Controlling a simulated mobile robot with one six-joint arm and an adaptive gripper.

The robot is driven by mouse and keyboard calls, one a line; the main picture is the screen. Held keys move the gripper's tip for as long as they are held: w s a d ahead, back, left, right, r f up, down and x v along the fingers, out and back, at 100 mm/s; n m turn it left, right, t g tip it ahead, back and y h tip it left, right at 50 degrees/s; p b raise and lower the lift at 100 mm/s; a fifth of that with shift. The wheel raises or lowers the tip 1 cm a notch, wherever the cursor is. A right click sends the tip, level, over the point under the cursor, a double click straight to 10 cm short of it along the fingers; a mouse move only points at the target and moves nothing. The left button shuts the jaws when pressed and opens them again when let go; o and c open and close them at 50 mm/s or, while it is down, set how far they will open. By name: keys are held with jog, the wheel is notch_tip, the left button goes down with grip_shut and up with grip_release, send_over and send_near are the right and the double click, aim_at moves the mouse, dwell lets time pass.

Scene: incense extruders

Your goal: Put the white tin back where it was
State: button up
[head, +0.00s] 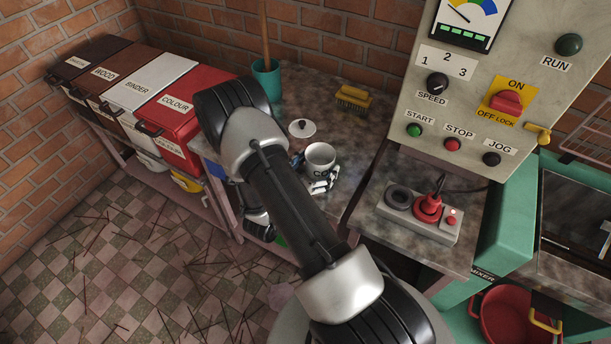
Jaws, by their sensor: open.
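The white tin (320,158) stands upright on the stained bench (300,88), its open top facing up and dark lettering starting "CO" on its side. The rest of its label is hidden by my gripper and arm. My gripper (312,173) is open at the tin's near side, with finger parts showing at its left and lower front. I cannot tell whether the fingers touch it. A white lid with a dark knob (302,129) lies on the bench just behind the tin.
A teal pot (266,80) with a wooden handle and a yellow brush (354,99) stand behind. Lidded bins, including a red COLOUR bin (185,112), line the left.

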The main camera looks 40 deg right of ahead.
jog(key=p+v, duration=0.2)
jog(key=v, duration=0.8)
jog(key=shift+w+r+p, duration=0.1)
jog(key=shift+r+p, duration=0.05)
jog(key=shift+p, duration=0.15)
jog(key=shift+a, duration=0.2)
jog(key=w+a+r+t+y, duration=0.1)
jog(key=w+a+r+y, duration=0.2)
jog(key=w+a+y, duration=0.15)
jog(key=w+a+r+t+y, duration=0.1)
jog(key=w+a+r+y, duration=0.2)
jog(key=w, duration=0.3)
jog(key=a+r+n+t+y, duration=0.1)
jog(key=a+r+n+y, duration=0.6)
jog(key=a+r, duration=0.5)
jog(key=s+a+r+n+g+y, duration=0.1)
jog(key=s+a+r+n+y, duration=0.2)
jog(key=s+r, duration=0.65)
jog(key=s+d+r+n+g+h, duration=0.1)
jog(key=s+d+n, duration=0.1)
jog(key=s, duration=0.6)
jog(key=s+d+n+g+h, duration=0.1)
jog(key=s+d, duration=0.3)
jog(key=s, duration=0.5)
jog(key=shift+s+d+r+n+g, duration=0.3)
jog(key=shift+s+r+n+g, duration=0.1)
jog(key=shift+n, duration=0.2)
